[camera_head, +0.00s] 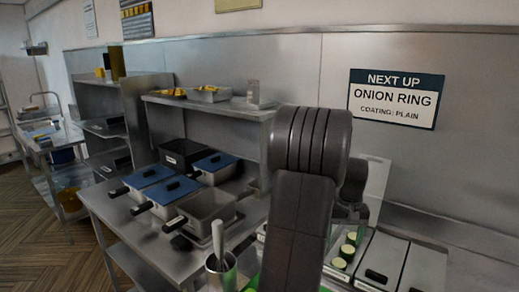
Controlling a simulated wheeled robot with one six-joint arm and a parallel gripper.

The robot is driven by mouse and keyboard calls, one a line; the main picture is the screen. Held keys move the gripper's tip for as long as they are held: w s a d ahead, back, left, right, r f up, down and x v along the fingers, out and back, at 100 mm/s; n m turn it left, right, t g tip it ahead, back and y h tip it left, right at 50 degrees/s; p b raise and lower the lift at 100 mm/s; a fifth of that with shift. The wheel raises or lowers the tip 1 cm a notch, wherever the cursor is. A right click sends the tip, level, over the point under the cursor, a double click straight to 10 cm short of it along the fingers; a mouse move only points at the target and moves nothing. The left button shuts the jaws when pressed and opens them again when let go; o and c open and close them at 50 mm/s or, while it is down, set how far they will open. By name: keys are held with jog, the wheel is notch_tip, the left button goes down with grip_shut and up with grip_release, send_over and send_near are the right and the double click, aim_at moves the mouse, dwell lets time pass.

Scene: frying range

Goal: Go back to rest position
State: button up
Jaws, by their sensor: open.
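My own arm rises through the middle of the view, with a dark rounded joint at its top and a long link coming down towards me. Its end bends away behind the joint. My gripper cannot be made out, as the arm hides whatever is there. Nothing held by it shows.
Left of my arm, fryer pans (205,208), blue-lidded pans (165,192) and a metal cup with a whisk (221,270) stand on a steel counter (125,215). Right are lidded trays (385,256) and green-edged slices (347,252). A sign (396,98) reads onion ring, coating plain.

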aim_at(339, 263)
notch_tip(339, 263, down, 9)
jog(key=shift+r+p, duration=0.2)
jog(key=shift+p, duration=0.25)
notch_tip(339, 263, up, 3)
jog(key=shift+r+p, duration=0.1)
jog(key=shift+p, duration=1.1)
jog(key=shift+r+p, duration=0.4)
jog(key=shift+r, duration=0.2)
jog(key=shift+f, duration=0.15)
